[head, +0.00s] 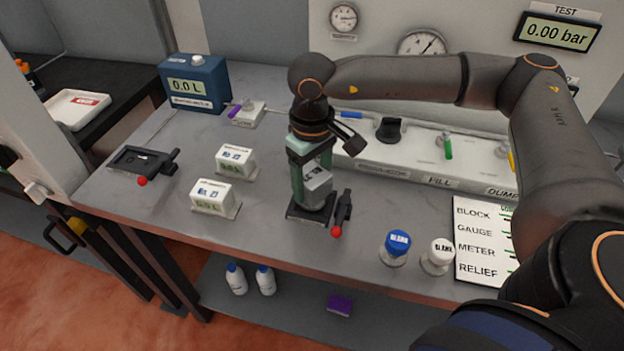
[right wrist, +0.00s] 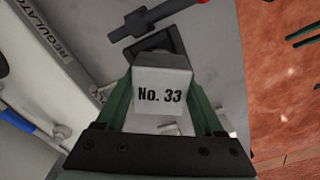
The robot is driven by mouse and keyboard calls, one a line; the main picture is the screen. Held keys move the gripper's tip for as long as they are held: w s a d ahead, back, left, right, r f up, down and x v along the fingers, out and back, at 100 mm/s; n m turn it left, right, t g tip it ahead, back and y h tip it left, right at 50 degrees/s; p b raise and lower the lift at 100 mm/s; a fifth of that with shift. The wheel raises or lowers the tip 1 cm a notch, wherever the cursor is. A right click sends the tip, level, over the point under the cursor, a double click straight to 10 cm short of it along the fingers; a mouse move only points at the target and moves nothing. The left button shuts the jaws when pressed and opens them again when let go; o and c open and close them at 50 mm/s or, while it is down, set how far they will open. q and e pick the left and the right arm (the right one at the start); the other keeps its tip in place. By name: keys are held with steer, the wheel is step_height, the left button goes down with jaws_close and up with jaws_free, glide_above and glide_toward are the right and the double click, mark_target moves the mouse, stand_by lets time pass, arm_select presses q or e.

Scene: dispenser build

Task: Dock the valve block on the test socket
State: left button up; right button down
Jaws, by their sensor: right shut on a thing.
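The valve block (head: 318,187) is a grey block, marked No. 33 in the right wrist view (right wrist: 162,92). My right gripper (head: 312,172) is shut on it, with green fingers on both sides, also in the right wrist view (right wrist: 160,105). The test socket (head: 305,213) appears to be the black base under the block, with a black lever (head: 343,208) and red knob at its right. The block is directly over or on this base; I cannot tell whether it touches. Gripper and block hide most of the socket's top. My left gripper is out of view.
Two white meter blocks (head: 236,160) (head: 213,195) stand left of the gripper. Another black lever fixture (head: 142,160) is at the far left. A valve panel (head: 420,155) lines the back.

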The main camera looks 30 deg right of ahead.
mark_target(312, 175)
steer(key=shift+f+b, duration=0.55)
steer(key=shift+c, duration=1.4)
jaws_free()
steer(key=shift+r+p, duration=3.45)
steer(key=shift+r, duration=2.05)
